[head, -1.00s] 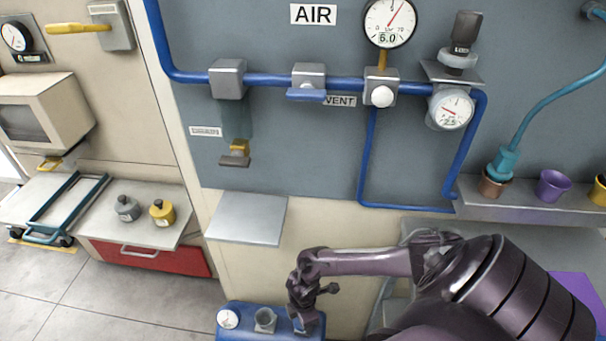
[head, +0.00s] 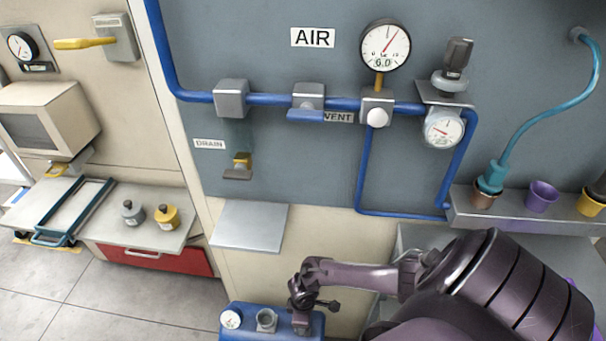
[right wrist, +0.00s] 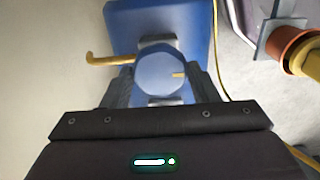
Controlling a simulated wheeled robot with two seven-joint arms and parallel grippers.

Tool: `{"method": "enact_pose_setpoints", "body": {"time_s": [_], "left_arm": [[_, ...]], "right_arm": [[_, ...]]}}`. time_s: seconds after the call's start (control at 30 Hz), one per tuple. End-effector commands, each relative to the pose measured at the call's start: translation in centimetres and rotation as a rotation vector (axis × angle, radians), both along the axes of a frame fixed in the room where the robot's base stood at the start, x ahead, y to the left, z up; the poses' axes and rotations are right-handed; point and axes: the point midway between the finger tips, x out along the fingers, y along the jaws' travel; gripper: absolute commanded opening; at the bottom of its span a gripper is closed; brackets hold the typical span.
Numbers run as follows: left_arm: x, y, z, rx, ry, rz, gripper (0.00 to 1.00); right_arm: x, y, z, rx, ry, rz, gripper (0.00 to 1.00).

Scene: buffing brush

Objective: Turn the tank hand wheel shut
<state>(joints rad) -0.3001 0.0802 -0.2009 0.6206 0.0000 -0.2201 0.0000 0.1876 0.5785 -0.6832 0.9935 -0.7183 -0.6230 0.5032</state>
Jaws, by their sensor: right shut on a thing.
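The tank hand wheel (right wrist: 158,72) is a blue-grey many-sided knob with a short yellow mark at its right side, seen in the right wrist view. It sits on the blue tank (right wrist: 203,25). My right gripper (right wrist: 161,84) is shut on the wheel, one finger on each side. In the head view the blue tank (head: 240,311) stands at the bottom edge, and my right gripper (head: 302,326) comes down on its right part, hiding the wheel. My left gripper is in neither view.
A small gauge (head: 231,319) and a grey fitting (head: 266,320) are on the tank, left of my gripper. A yellow lever (right wrist: 110,59) sticks out left of the wheel. A silver shelf (head: 248,226) and blue AIR piping (head: 270,99) are on the wall above.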

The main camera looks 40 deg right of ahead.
Motion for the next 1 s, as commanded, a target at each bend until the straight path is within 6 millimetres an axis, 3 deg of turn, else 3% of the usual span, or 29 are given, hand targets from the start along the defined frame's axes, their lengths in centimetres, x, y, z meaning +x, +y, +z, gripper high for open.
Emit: {"method": "enact_pose_setpoints", "body": {"time_s": [0.33, 0.37, 0.53, 0.83, 1.0], "left_arm": [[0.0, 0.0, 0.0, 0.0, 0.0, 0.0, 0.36], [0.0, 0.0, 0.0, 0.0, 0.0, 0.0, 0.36], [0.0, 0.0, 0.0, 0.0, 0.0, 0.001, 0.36], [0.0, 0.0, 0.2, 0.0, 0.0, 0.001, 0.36], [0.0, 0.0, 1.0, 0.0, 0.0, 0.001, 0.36]], "right_arm": [[0.0, 0.0, 0.0, 0.001, 0.0, -0.006, 0.31], [0.0, 0.0, 0.0, 0.001, 0.0, -0.006, 0.55], [0.0, 0.0, 0.0, 0.001, 0.0, -0.005, 0.75], [0.0, 0.0, 0.3, 0.001, -0.001, -0.004, 0.75], [0.0, -0.1, 2.7, 0.0, -0.002, -0.003, 0.75]]}}
